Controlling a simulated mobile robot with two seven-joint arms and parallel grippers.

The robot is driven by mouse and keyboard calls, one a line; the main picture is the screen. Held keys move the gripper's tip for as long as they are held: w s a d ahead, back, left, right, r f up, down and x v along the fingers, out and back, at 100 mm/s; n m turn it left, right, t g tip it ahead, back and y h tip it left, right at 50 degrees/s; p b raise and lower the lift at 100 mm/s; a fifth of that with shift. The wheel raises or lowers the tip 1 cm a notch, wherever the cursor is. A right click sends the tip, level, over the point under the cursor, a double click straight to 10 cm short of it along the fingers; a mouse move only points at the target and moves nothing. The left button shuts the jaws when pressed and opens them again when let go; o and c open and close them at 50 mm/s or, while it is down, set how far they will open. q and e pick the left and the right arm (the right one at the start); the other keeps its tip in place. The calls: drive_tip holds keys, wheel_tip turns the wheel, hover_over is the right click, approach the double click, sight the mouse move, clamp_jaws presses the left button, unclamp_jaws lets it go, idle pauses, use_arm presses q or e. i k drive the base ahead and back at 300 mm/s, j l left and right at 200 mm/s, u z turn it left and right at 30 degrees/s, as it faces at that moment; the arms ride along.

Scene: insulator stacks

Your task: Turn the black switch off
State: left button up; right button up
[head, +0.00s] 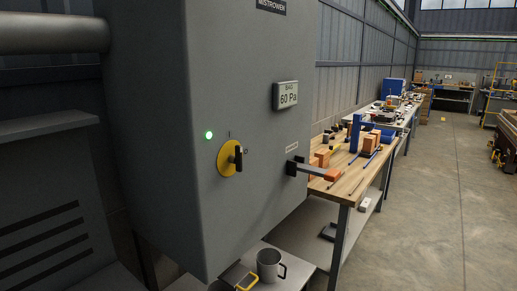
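The black switch (238,158) is a rotary handle on a round yellow plate (227,161), on the front of a grey cabinet (207,70). The handle stands roughly upright. A mark like "I" is above the plate and a mark like "O" is at its upper right. A green light (209,135) glows just left of and above the plate. Neither of my grippers shows in the head view, and nothing touches the switch.
A gauge (286,95) reads 60 Pa. A metal mug (268,264) stands below on a low surface. A cluttered workbench (347,188) is behind; the floor (435,200) at right is clear.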

sight(237, 159)
drive_tip(key=i+l, duration=0.3)
drive_tip(key=i+l+u, duration=0.15)
drive_tip(key=i+l, duration=0.4)
drive_tip(key=l, duration=0.25)
drive_tip(key=i+l+u, duration=0.15)
drive_tip(key=l, duration=0.25)
drive_tip(key=i, duration=0.1)
